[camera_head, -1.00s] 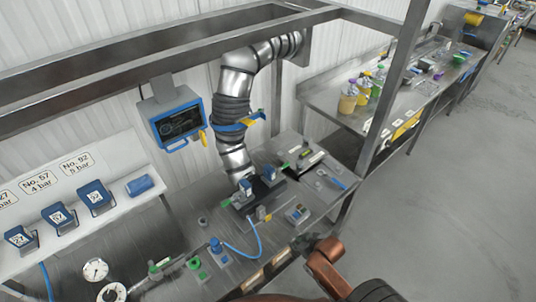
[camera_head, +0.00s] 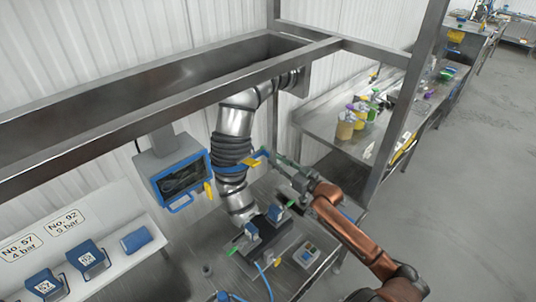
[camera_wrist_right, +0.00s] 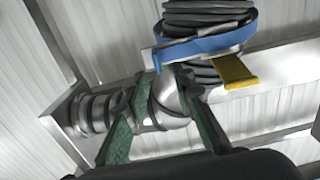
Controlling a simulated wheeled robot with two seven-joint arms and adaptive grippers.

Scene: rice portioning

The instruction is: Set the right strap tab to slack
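A blue strap (camera_head: 227,166) wraps around the grey ribbed hose (camera_head: 231,150), with a yellow tab (camera_head: 251,161) sticking out on its right side. In the right wrist view the blue strap (camera_wrist_right: 205,46) and the flat yellow tab (camera_wrist_right: 235,72) show ahead, above and to the right of the fingers. My right gripper (camera_head: 277,174) is to the right of the yellow tab. Its green fingers (camera_wrist_right: 162,104) are spread apart with nothing held between them. The tab is apart from the fingers in the wrist view. My left gripper is in neither view.
A blue-framed screen (camera_head: 184,178) with a yellow piece (camera_head: 208,190) hangs left of the hose. A steel frame (camera_head: 400,110) stands above and to the right. Blue devices (camera_head: 88,258) sit on the left ledge. Small fixtures cover the bench below the hose.

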